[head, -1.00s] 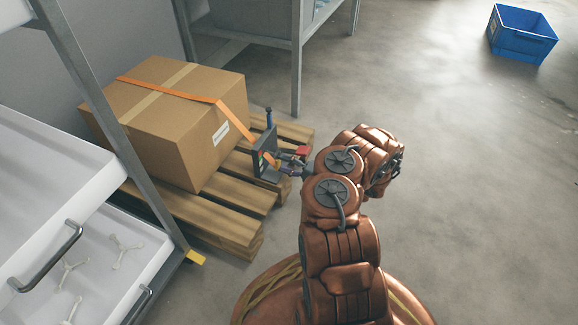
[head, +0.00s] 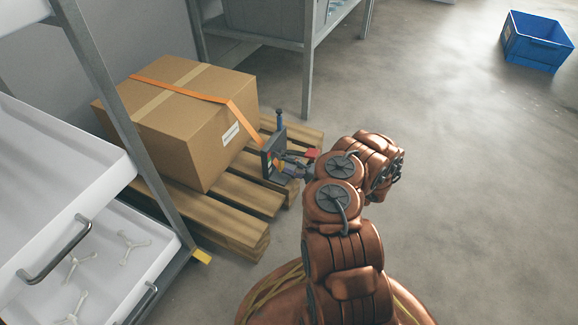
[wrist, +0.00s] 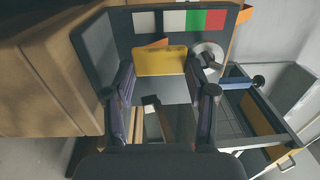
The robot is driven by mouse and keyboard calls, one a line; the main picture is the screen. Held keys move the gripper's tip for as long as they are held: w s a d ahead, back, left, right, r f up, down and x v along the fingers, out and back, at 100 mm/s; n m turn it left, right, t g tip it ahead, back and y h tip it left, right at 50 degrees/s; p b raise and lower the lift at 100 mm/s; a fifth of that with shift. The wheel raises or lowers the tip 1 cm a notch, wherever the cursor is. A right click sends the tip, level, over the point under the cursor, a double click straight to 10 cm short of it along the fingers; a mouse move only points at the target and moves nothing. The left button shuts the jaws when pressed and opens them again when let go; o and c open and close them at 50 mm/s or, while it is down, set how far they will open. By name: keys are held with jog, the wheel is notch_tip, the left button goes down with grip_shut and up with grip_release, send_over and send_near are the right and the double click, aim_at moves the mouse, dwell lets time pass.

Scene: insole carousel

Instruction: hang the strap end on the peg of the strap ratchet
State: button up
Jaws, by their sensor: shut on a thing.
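The orange strap (head: 190,90) runs over a cardboard box and down its right side towards the dark strap ratchet (head: 271,150). In the wrist view, the ratchet shows as a dark plate (wrist: 115,37) with a white, green and red strip. A yellow end piece (wrist: 160,61) with a bit of orange above it sits between my fingers, in front of the plate. My gripper (wrist: 162,82) is shut on this strap end. A round grey part (wrist: 208,54), perhaps the peg, is just right of it. I cannot tell whether the strap end touches it.
The cardboard box (head: 190,130) stands on a wooden pallet (head: 225,220). A rack with white trays (head: 50,160) is close on the left. A grey metal frame (head: 307,70) stands behind. A blue crate (head: 537,42) lies far right.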

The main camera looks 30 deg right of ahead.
jog(key=o, duration=1.2)
jog(key=shift+o, duration=0.2)
jog(key=v, duration=1.2)
jog(key=shift+r, duration=0.2)
